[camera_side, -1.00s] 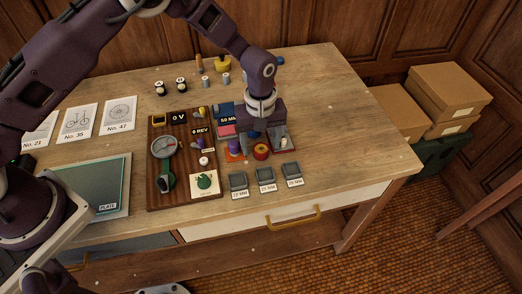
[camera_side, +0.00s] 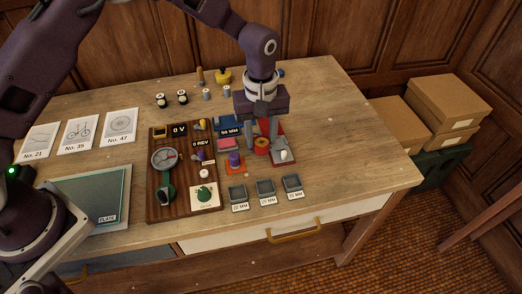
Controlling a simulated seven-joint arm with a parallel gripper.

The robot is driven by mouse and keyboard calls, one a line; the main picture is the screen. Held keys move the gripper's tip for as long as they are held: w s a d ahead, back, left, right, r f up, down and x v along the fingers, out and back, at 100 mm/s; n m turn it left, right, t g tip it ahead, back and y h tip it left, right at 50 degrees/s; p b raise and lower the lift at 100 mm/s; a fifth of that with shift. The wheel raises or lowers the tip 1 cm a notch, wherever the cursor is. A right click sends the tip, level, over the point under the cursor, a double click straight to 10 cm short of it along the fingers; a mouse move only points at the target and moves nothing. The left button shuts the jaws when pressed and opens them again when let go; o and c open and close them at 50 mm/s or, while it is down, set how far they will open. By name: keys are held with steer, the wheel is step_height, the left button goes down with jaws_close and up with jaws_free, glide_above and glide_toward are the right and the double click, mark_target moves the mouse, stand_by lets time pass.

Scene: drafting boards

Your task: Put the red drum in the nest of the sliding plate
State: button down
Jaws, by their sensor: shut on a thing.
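The red drum (camera_side: 262,146) is a short red cylinder with a yellowish centre. My gripper (camera_side: 262,144) points down and is shut on it, one finger at each side. The drum appears held a little above the bench. Just right of it lies a dark red plate (camera_side: 289,143) with a small whitish piece (camera_side: 283,155) near its front end. To the left, an orange plate (camera_side: 235,169) carries a purple cylinder (camera_side: 234,158). I cannot tell for sure which plate is the sliding one, and no nest shows clearly; my gripper hides part of that area.
A wooden panel (camera_side: 184,195) with dials and a green knob stands left. Several grey trays (camera_side: 264,187) with labels line the front. Small cylinders and a yellow piece (camera_side: 223,76) are at the back. The bench's right side (camera_side: 355,150) is clear.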

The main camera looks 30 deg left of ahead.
steer(key=shift+w+a+r+n, duration=0.15)
steer(key=shift+w+r+n, duration=0.1)
steer(key=shift+r, duration=0.2)
steer(key=shift+w+a+r+n, duration=0.1)
steer(key=shift+w+r+n, duration=0.15)
steer(key=shift+r, duration=0.2)
steer(key=w+n, duration=0.1)
steer(key=w, duration=0.1)
steer(key=w+f+n, duration=0.1)
steer(key=w+n, duration=0.1)
steer(key=w, duration=0.1)
steer(key=w+f+n, duration=0.1)
steer(key=w+n, duration=0.1)
steer(key=shift+w+d+f, duration=0.2)
steer(key=shift+w+d, duration=0.05)
steer(key=shift+d, duration=0.1)
steer(key=shift+f, duration=1.95)
steer(key=shift+f, duration=0.15)
steer(key=shift+f, duration=0.25)
steer(key=shift+f, duration=0.25)
